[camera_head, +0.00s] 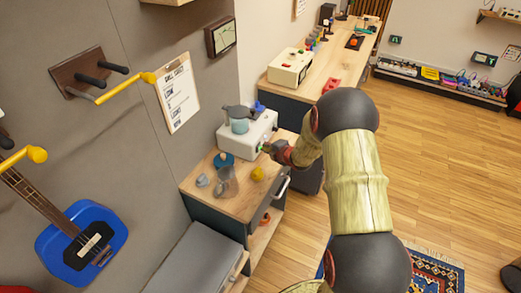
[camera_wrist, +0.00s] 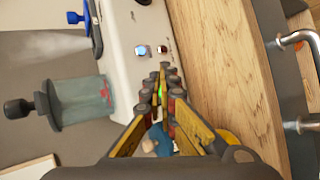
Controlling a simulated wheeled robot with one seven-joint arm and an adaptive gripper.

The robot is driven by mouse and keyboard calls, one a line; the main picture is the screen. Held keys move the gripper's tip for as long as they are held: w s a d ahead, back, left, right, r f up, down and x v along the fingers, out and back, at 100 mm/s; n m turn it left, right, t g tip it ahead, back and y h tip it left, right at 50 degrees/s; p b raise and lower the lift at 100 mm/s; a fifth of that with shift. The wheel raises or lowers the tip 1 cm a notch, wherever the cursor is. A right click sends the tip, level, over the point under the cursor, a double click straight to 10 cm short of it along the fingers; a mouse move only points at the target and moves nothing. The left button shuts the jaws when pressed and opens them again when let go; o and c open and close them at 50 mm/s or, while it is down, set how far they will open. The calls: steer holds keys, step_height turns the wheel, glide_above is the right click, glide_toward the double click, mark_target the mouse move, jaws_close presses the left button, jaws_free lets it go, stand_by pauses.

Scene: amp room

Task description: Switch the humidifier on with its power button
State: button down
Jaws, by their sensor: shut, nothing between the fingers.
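The humidifier (camera_head: 258,128) is a white box on the wooden cabinet top, with a translucent teal tank (camera_head: 239,126) at its upper side. A green light (camera_wrist: 160,92) shows between my fingers. A pale mist-like streak (camera_wrist: 62,66) shows beside the box. My gripper (camera_wrist: 163,72) is shut and empty, its tips close to the front panel. I cannot tell whether they touch it.
The cabinet top (camera_head: 240,205) also holds a yellow ball (camera_head: 257,174), a blue round item (camera_head: 223,160) and clear or grey items (camera_head: 228,187). A drawer handle (camera_head: 283,187) juts from the cabinet. A workbench (camera_head: 325,68) stands behind. Open wooden floor (camera_head: 430,165) lies right.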

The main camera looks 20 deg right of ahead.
steer(key=shift+s, duration=0.1)
steer(key=shift+s+d, duration=0.95)
steer(key=shift+s, duration=0.25)
steer(key=shift+s+d, duration=0.95)
steer(key=shift+s, duration=0.2)
